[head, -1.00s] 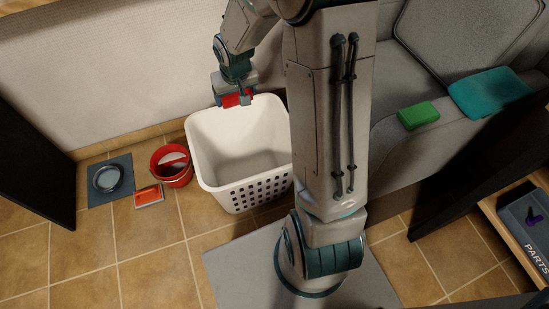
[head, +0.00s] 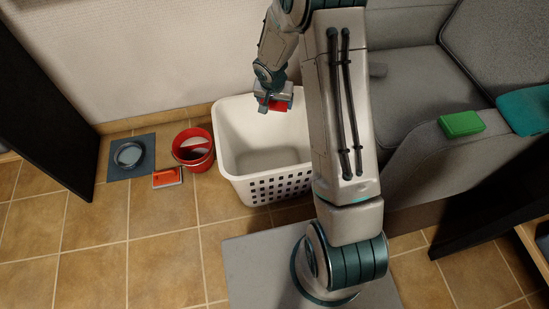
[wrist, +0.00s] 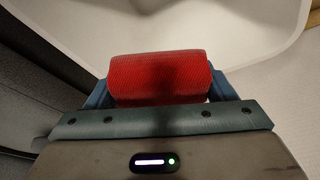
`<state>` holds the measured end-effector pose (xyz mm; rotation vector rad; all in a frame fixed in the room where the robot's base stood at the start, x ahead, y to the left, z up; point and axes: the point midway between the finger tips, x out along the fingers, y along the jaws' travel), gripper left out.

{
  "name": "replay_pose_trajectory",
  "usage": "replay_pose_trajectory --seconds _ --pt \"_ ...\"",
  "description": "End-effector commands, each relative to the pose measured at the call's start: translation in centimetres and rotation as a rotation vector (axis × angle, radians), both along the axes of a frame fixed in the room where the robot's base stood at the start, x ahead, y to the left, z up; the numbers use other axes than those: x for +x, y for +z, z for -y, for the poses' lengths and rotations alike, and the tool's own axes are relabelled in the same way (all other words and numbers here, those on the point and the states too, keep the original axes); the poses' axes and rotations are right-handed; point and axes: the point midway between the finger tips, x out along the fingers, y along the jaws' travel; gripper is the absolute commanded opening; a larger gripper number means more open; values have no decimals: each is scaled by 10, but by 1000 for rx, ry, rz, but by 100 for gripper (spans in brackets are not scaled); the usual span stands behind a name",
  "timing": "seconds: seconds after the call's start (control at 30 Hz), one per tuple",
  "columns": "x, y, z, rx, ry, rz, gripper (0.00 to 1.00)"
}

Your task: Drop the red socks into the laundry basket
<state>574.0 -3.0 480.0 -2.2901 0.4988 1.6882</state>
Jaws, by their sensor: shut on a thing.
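My gripper (head: 274,104) is shut on the red socks (wrist: 160,76), a rolled red bundle held between the two fingers. In the head view the socks (head: 270,104) show as a small red patch under the gripper. The white laundry basket (head: 232,150) stands on the floor, and its inside looks empty where I see it. In the head view the gripper is over the back part of the basket's opening. The wrist view shows the white basket (wrist: 245,30) beyond the socks. My arm hides the basket's right side.
A red bucket (head: 194,150), an orange-red dustpan-like item (head: 167,177) and a bowl (head: 129,154) on a dark mat stand left of the basket. A grey sofa (head: 415,85) is at the right, with a green block (head: 461,124) and a teal cloth (head: 527,110) on it.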

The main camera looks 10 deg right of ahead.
Motion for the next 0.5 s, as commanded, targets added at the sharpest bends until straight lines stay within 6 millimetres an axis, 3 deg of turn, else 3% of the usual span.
replay_pose_trajectory --seconds 0.5 --pt "0 -54 0 -1 2 0 55"
